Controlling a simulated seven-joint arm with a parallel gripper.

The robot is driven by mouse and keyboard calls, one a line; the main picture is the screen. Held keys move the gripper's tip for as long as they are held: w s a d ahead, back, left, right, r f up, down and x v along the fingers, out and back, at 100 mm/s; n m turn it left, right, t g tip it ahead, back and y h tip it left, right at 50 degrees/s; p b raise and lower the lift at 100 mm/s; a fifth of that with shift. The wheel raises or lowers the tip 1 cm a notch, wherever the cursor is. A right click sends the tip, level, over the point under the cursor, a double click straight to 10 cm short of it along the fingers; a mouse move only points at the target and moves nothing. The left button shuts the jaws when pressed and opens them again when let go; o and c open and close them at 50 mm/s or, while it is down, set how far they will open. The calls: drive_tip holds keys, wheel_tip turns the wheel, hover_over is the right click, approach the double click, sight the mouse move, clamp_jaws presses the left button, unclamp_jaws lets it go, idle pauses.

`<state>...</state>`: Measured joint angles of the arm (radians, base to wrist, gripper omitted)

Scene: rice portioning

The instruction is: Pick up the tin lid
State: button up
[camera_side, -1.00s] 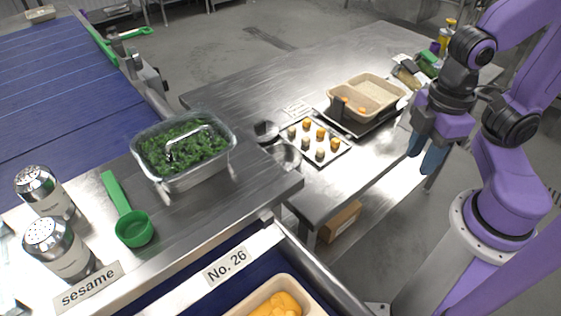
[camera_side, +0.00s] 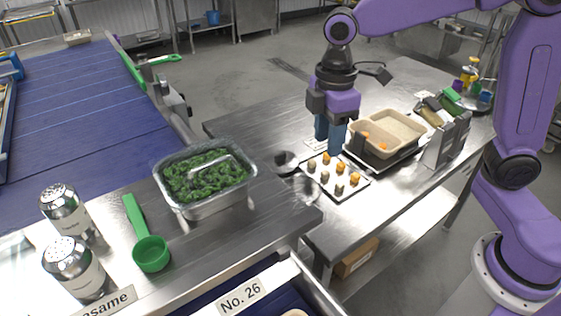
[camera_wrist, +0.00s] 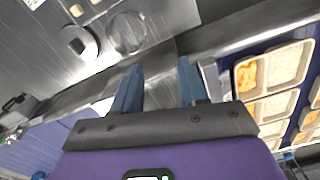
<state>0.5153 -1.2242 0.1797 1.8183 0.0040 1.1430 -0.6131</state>
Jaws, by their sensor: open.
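The tin (camera_side: 207,207) of chopped greens stands on the near steel counter in the side view. A clear lid with an arched handle (camera_side: 210,164) appears to lie over the greens. My gripper (camera_side: 329,147) is to the right of the tin, above the far steel table by the small white tray, apart from the lid. In the wrist view my gripper (camera_wrist: 160,68) has its two blue fingers spread with nothing between them. I cannot make out the lid in the wrist view.
The white tray (camera_side: 325,190) with several small pieces and a beige two-part container (camera_side: 392,124) are near my gripper. Two shakers (camera_side: 72,268) and a green scoop (camera_side: 150,253) stand left of the tin. Compartment trays (camera_wrist: 275,70) show at right in the wrist view.

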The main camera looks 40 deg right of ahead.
drive_tip(key=w+n, duration=0.1)
drive_tip(key=w, duration=1.2)
drive_tip(key=n, duration=0.2)
approach(280, 154)
drive_tip(key=f, duration=0.3)
drive_tip(key=shift+w+d+f, duration=0.1)
drive_tip(key=shift+w+f, duration=0.05)
drive_tip(key=shift+w, duration=0.2)
drive_tip(key=shift+s+f, duration=0.15)
drive_tip(key=shift+f, duration=1.15)
drive_tip(key=shift+s+f, duration=0.1)
drive_tip(key=shift+f, duration=1.2)
clamp_jaws()
